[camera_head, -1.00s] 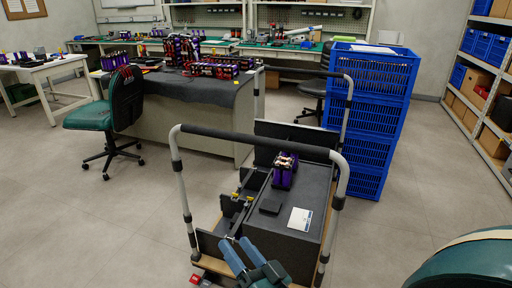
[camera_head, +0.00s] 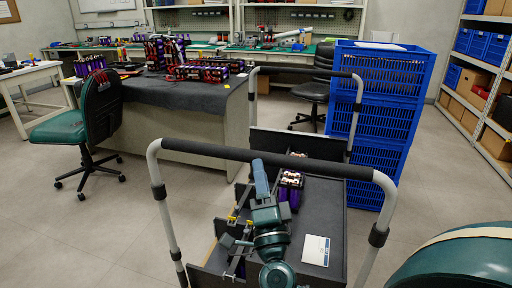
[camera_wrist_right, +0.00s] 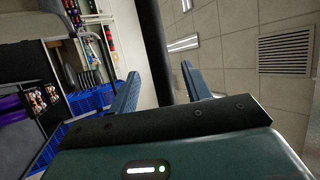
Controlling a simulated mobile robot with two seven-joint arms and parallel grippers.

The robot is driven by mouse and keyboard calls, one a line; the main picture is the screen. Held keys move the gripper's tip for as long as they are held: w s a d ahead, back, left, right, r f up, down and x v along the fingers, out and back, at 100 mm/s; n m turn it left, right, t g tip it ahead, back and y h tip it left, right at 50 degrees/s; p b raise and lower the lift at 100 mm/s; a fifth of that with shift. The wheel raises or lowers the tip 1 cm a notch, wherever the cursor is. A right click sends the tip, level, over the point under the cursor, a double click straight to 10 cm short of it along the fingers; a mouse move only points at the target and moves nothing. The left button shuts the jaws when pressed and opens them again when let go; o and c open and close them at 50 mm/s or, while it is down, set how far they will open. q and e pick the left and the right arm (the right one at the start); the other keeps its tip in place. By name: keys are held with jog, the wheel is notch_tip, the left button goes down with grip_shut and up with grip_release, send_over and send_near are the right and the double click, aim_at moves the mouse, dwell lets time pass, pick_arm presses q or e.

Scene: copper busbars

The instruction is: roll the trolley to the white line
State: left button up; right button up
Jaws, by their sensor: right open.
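The trolley stands in front of me, with a near push handle (camera_head: 205,151) of grey tube with a black grip. Its dark deck (camera_head: 325,215) carries purple-and-white parts (camera_head: 290,186) and a white card. My right gripper (camera_head: 260,172) is at the middle of the near black grip. In the right wrist view, the black bar (camera_wrist_right: 152,45) runs between the two open blue fingers (camera_wrist_right: 158,88), with visible gaps on both sides. No white line shows on the floor. My left gripper is not in view.
Stacked blue crates (camera_head: 372,110) stand just beyond the trolley on the right. A dark-topped bench (camera_head: 185,90) and a green chair (camera_head: 90,115) are to the left. A green rounded object (camera_head: 460,262) is near at lower right. Grey floor is open at left.

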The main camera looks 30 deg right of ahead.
jog(key=x, duration=0.7)
jog(key=shift+a+f+p, duration=0.1)
jog(key=shift+p, duration=0.3)
grip_shut()
